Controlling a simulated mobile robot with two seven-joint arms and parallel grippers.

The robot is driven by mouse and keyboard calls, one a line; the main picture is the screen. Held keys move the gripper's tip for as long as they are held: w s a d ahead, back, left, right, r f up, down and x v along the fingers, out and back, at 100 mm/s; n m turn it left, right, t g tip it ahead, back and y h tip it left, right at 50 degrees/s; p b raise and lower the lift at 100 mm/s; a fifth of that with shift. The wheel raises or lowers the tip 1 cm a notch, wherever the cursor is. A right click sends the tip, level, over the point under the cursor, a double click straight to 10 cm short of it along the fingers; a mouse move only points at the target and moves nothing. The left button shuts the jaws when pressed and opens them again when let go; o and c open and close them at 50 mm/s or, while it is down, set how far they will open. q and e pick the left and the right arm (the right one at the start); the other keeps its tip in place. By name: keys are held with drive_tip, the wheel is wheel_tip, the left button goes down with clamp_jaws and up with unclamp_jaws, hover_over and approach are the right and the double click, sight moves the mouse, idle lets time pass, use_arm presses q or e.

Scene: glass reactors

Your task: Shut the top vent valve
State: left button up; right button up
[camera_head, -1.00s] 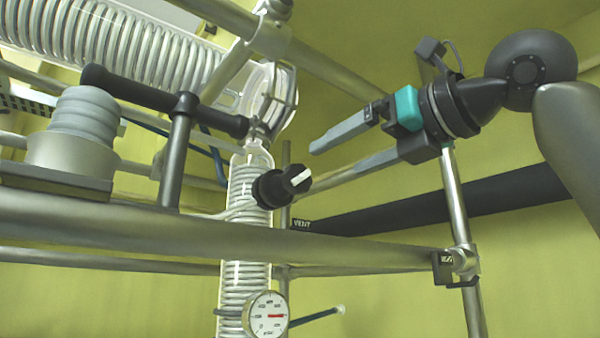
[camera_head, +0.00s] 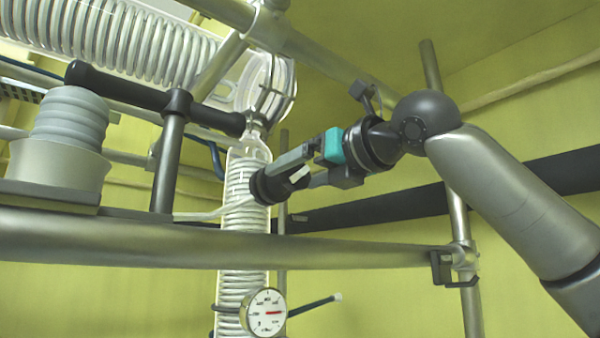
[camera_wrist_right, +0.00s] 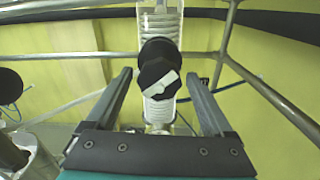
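The top vent valve is a black round knob (camera_head: 268,187) with a white bar on its face, on the side of the vertical glass coil column. In the right wrist view the knob (camera_wrist_right: 158,78) sits between the two fingers, its white bar tilted, rising to the right. My right gripper (camera_head: 287,174) is open around the knob, one finger on each side. In the wrist view a gap shows between the knob and each finger (camera_wrist_right: 159,76). The upper finger hides part of the knob in the head view. My left gripper is not in view.
The glass coil column (camera_head: 240,210) stands behind the knob. A round gauge (camera_head: 264,312) is below it. A thick metal rail (camera_head: 200,240) crosses in front, and a black clamp bar (camera_head: 150,98) is at upper left. A metal post (camera_head: 455,205) stands behind my right arm.

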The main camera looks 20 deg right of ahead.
drive_tip(key=c, duration=1.2)
drive_tip(key=shift+m, duration=0.3)
